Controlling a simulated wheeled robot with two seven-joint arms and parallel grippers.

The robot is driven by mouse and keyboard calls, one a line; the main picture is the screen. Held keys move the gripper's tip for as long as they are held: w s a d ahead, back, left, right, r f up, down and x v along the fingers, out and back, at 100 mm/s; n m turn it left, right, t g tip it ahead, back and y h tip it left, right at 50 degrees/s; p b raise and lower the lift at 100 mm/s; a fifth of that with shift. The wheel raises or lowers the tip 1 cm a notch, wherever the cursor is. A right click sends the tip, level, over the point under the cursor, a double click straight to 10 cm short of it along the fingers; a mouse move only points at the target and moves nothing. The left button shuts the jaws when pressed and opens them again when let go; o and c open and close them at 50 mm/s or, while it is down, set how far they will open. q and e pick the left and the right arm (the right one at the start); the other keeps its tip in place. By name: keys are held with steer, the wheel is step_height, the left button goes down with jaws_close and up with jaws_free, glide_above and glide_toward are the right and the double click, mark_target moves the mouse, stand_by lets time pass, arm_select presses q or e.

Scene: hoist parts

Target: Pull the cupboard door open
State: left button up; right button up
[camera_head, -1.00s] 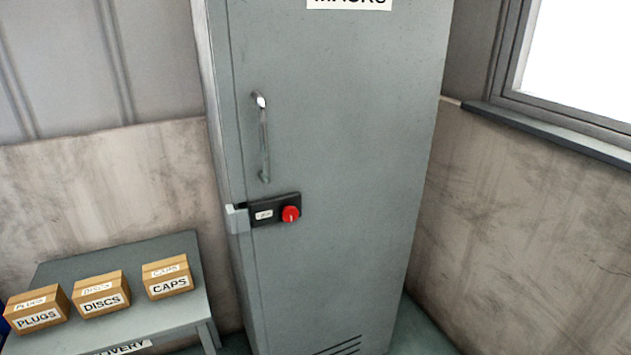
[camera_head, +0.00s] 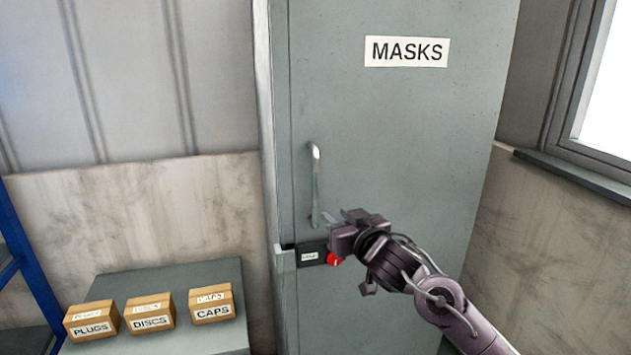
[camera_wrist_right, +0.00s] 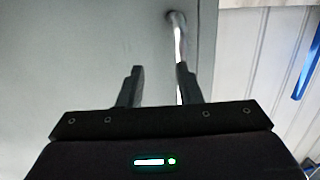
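The grey cupboard door (camera_head: 410,130) carries a MASKS sign (camera_head: 407,52) and looks closed. Its upright metal handle (camera_head: 315,185) is near the door's left edge; it also shows in the right wrist view (camera_wrist_right: 179,45). A dark lock plate (camera_head: 309,256) with a red knob (camera_head: 333,259) sits below the handle, partly hidden by my right gripper. My right gripper (camera_head: 333,217) is by the handle's lower end. In the right wrist view its fingers (camera_wrist_right: 159,77) are apart, with the handle in line with the right finger, not clearly between them. My left gripper is out of view.
A grey table (camera_head: 170,280) at lower left holds boxes marked PLUGS (camera_head: 91,322), DISCS (camera_head: 150,314) and CAPS (camera_head: 211,305). A blue frame (camera_head: 22,260) stands at the far left. A window (camera_head: 600,95) is on the right wall.

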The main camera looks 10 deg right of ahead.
steer(key=t, duration=0.1)
glide_toward(317, 180)
steer(key=w, duration=0.3)
steer(key=shift+n+y, duration=0.3)
steer(key=shift+y, duration=0.1)
steer(key=p+x, duration=0.2)
steer(key=x, duration=0.5)
steer(key=shift+w+a, duration=0.1)
steer(key=shift+w+p, duration=0.3)
jaws_close()
